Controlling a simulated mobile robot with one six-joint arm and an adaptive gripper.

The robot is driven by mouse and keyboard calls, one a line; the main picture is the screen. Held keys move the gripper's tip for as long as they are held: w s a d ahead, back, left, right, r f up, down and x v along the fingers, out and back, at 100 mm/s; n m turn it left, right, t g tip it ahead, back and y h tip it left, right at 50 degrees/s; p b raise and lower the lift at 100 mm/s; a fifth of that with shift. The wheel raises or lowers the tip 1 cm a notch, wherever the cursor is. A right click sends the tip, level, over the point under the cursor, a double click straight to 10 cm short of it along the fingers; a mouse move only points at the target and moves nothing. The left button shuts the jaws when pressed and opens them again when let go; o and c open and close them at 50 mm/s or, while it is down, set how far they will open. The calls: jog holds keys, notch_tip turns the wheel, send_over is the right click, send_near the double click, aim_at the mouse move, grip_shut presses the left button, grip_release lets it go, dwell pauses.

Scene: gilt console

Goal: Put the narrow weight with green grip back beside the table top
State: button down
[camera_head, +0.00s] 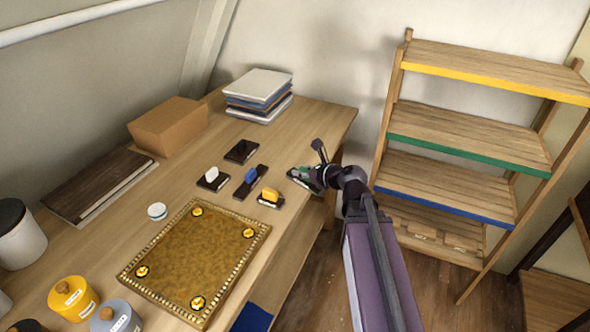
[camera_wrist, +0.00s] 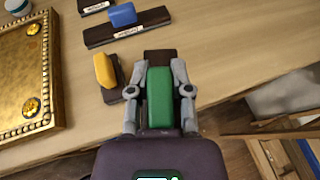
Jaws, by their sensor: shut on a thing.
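The narrow weight with green grip (camera_head: 303,170) is a dark bar with a green handle. It also shows in the wrist view (camera_wrist: 159,97), upright between the fingers of my gripper (camera_wrist: 159,85). In the head view my gripper (camera_head: 314,174) is at the right edge of the wooden table, shut on the green grip. I cannot tell whether the weight's base touches the wood. The gilt table top (camera_head: 197,258) is a flat ornate panel with yellow corner studs, lying on the table left of the gripper. It partly shows in the wrist view (camera_wrist: 28,70).
A book stack (camera_head: 259,92) is at the back. A shelf (camera_head: 470,135) stands right. Bare wood surrounds the weights.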

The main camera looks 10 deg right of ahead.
jog(key=shift+w+d, duration=0.1)
jog(key=w+r+n+g+y+p, duration=0.1)
jog(key=w, duration=0.6)
jog(key=w+r+n+g+y+p, duration=0.2)
jog(key=w, duration=0.5)
jog(key=shift+w+a+r+n, duration=0.25)
jog(key=shift+w+a+n, duration=0.05)
jog(key=shift+a, duration=0.15)
jog(key=shift+f, duration=0.2)
notch_tip(320, 180, down, 6)
jog(key=b, duration=0.5)
jog(key=shift+b, duration=0.4)
jog(key=shift+f+b, duration=1.85)
jog(key=shift+f, duration=0.1)
jog(key=c, duration=0.5)
grip_release()
jog(key=shift+c, duration=0.2)
